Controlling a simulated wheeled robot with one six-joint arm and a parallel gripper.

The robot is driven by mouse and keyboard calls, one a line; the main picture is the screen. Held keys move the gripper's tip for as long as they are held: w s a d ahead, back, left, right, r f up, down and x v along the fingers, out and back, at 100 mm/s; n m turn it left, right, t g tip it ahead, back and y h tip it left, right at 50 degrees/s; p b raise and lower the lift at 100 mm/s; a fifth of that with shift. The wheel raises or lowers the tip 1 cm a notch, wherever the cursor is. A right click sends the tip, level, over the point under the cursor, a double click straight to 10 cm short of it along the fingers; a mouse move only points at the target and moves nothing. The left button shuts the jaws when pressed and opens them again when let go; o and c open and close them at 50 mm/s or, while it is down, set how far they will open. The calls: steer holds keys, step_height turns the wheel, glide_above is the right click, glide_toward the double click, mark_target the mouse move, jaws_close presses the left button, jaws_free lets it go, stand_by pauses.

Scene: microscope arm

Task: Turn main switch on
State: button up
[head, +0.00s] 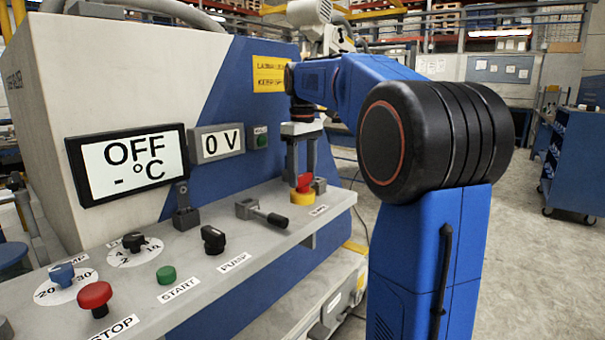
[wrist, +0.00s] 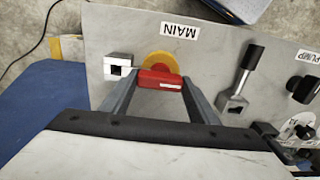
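The main switch is a red handle (head: 304,183) on a round yellow base (head: 303,197), at the right end of the sloped grey panel. In the wrist view the red handle (wrist: 160,79) lies crosswise in front of the yellow base (wrist: 160,60), beside a label reading MAIN (wrist: 180,31). My gripper (head: 302,176) points down over the switch. Its fingers (wrist: 160,88) are apart, one at each end of the red handle. Whether they touch it is hard to tell. The display (head: 130,163) reads OFF, and the smaller one (head: 217,143) reads 0 V.
A lever (head: 262,213) lies left of the switch, and a small metal block (head: 319,185) sits close on its right. The pump knob (head: 213,239), green start button (head: 166,274) and red stop button (head: 95,297) are further left. A blue cart (head: 575,165) stands far right.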

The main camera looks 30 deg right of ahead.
steer(key=c, duration=0.8)
steer(key=shift+c, duration=0.2)
steer(key=shift+m, duration=0.4)
steer(key=m, duration=0.3)
steer(key=shift+m, duration=0.3)
steer(key=m, duration=0.4)
steer(key=shift+m, duration=0.3)
steer(key=m, duration=0.4)
steer(key=shift+m, duration=2.5)
